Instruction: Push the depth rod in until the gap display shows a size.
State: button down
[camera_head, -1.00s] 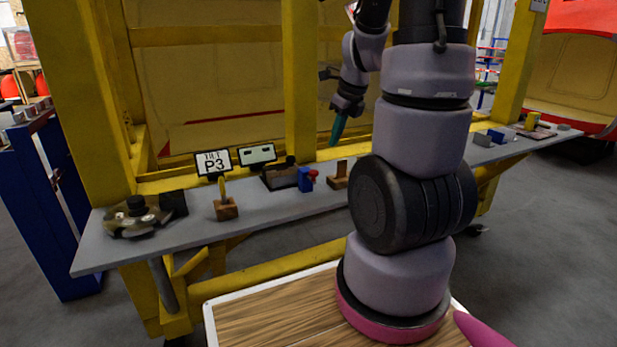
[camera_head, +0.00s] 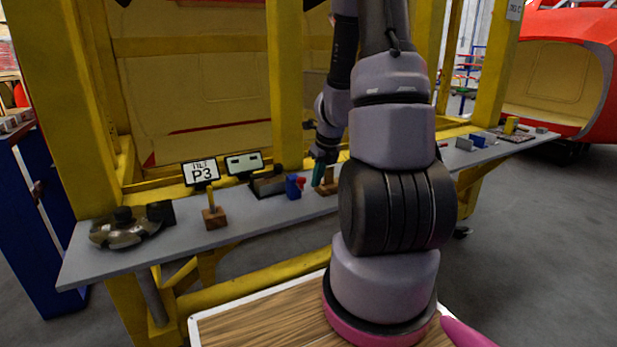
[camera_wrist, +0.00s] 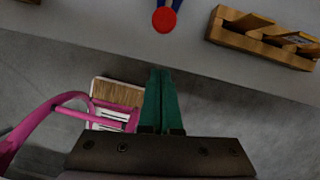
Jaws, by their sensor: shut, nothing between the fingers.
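The blue block (camera_head: 293,187) with a red round knob (camera_head: 301,182) on it sits on the grey bench; I take the knob to be the end of the depth rod. In the wrist view the red knob (camera_wrist: 164,19) is at the top edge with a little blue (camera_wrist: 178,4) behind it. The gap display (camera_head: 244,163) is a small dark-framed screen showing two dashes and no size. My gripper (camera_head: 318,176) has green fingers, shut and empty. In the wrist view its fingertips (camera_wrist: 160,72) are below the knob in the picture, apart from it.
A wooden slotted block (camera_wrist: 262,38) stands to the right of the knob. The bench front edge (camera_wrist: 240,88) crosses the wrist view. Yellow frame posts (camera_head: 285,90) rise behind.

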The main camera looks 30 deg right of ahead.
aim_at(303, 178)
jog(key=w, duration=0.4)
jog(key=shift+a+f, duration=0.4)
jog(key=shift+w, duration=0.1)
jog(key=shift+w+a, duration=0.1)
jog(key=shift+w, duration=1.2)
jog(key=shift+r, duration=0.1)
jog(key=v, duration=1)
jog(key=shift+s+r, duration=0.25)
jog(key=shift+r, duration=0.05)
